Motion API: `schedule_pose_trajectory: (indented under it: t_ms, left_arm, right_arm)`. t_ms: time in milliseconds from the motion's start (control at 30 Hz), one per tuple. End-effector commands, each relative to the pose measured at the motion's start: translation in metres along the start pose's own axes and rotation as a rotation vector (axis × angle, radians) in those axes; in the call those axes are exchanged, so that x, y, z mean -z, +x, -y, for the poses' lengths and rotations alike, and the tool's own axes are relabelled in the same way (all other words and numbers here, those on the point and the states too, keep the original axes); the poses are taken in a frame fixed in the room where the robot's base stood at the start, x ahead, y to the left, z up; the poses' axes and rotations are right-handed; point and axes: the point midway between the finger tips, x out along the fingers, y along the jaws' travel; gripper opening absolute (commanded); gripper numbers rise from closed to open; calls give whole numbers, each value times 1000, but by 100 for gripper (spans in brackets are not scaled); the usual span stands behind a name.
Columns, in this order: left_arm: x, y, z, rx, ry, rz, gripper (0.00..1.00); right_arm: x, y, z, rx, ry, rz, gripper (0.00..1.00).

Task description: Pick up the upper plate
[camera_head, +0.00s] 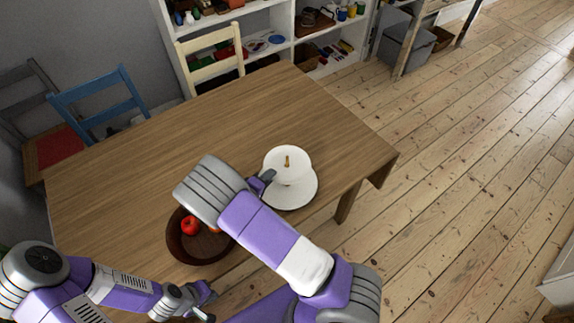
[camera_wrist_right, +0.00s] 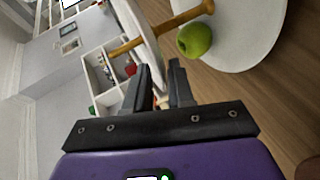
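The upper plate (camera_head: 275,165) is white and round, with a wooden handle (camera_head: 287,161) rising from its middle. It sits above a larger white lower plate (camera_head: 304,196) near the table's right end. My right gripper (camera_head: 268,177) is at the upper plate's left rim. In the right wrist view the upper plate (camera_wrist_right: 143,35) is seen edge-on, its rim reaching between the fingers of my right gripper (camera_wrist_right: 160,66), with a gap still showing. A green apple (camera_wrist_right: 194,39) lies by the wooden post on the lower plate (camera_wrist_right: 240,30). My left gripper (camera_head: 206,304) is open and empty at the table's front edge.
A brown bowl (camera_head: 174,241) with a red apple (camera_head: 189,225) and other fruit stands under my right arm, partly hidden. The wooden table (camera_head: 130,185) is clear towards the back and left. Chairs and a white shelf (camera_head: 296,30) stand behind it.

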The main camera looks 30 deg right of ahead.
Motion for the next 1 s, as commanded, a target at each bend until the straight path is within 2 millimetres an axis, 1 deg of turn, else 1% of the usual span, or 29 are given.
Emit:
schedule_pose_trajectory:
  t_ms: [33,133,533,633,767,1000]
  left_arm:
    - [0,0,0,0,0,0,0]
    - [0,0,0,0,0,0,0]
    - [0,0,0,0,0,0,0]
    - [0,-1,0,0,0,0,0]
    - [0,-6,-2,0,0,0,0]
    - [-1,-20,-8,0,0,0,0]
  right_arm:
    - [0,0,0,0,0,0,15]
    - [0,0,0,0,0,0,0]
    - [0,0,0,-2,0,-1,0]
    - [1,-2,-4,-2,1,-1,0]
    - [4,-8,-20,-1,5,-2,0]
    - [12,-28,-65,-1,6,-1,0]
